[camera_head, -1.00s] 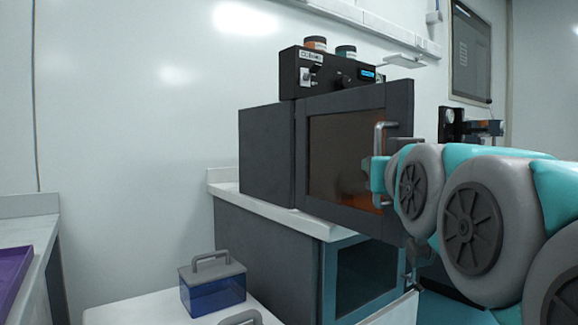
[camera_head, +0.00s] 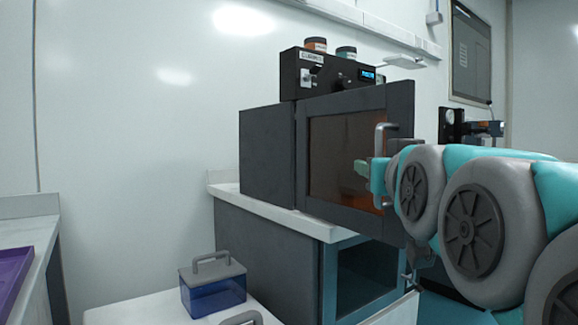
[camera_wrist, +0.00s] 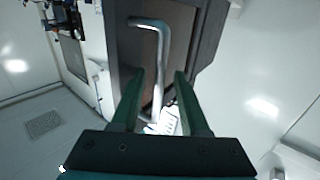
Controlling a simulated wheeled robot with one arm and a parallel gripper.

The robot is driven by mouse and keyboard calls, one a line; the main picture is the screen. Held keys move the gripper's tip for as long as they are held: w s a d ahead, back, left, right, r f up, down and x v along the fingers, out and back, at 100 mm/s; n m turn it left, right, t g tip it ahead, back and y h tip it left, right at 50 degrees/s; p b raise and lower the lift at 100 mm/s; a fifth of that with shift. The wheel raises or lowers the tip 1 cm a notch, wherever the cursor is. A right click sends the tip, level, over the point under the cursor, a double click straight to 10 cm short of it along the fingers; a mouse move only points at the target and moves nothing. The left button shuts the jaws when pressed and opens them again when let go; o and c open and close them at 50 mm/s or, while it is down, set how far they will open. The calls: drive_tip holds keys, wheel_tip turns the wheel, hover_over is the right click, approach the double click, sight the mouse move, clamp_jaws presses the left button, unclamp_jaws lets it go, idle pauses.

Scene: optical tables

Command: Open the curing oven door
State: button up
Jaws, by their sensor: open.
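The curing oven (camera_head: 266,155) is a dark grey box on a white counter. Its door (camera_head: 310,190), a dark frame with an amber-brown window, stands swung out at an angle, its lower right corner overhanging the counter. The metal bar handle (camera_head: 380,138) is on the door's right side; my gripper (camera_head: 362,168) is in front of the door there and hides its middle. In the wrist view, my gripper (camera_wrist: 160,75) has its green fingers apart. The handle (camera_wrist: 163,45) runs down between them in the picture; contact cannot be told.
A black control box (camera_head: 325,72) with a blue display and two small jars sits on the oven. A glass-fronted cabinet (camera_head: 275,262) is below. A blue lidded box (camera_head: 212,288) stands on a white surface in front, and a purple tray (camera_head: 12,270) lies at far left.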

drive_tip(key=s, duration=0.7)
drive_tip(key=shift+s+a, duration=0.2)
drive_tip(key=shift+s, duration=0.15)
wheel_tip(320, 180, down, 23)
drive_tip(key=w+g+p, duration=0.1)
drive_tip(key=g+p, duration=0.4)
drive_tip(key=g, duration=0.4)
drive_tip(key=s+f+g+y+p, duration=0.1)
drive_tip(key=s+f+g+p, duration=0.2)
drive_tip(key=s+f+g, duration=0.7)
drive_tip(key=s+f, duration=0.7)
drive_tip(key=s, duration=0.1)
drive_tip(key=shift+s+n+g, duration=0.3)
drive_tip(key=shift+s+g, duration=0.1)
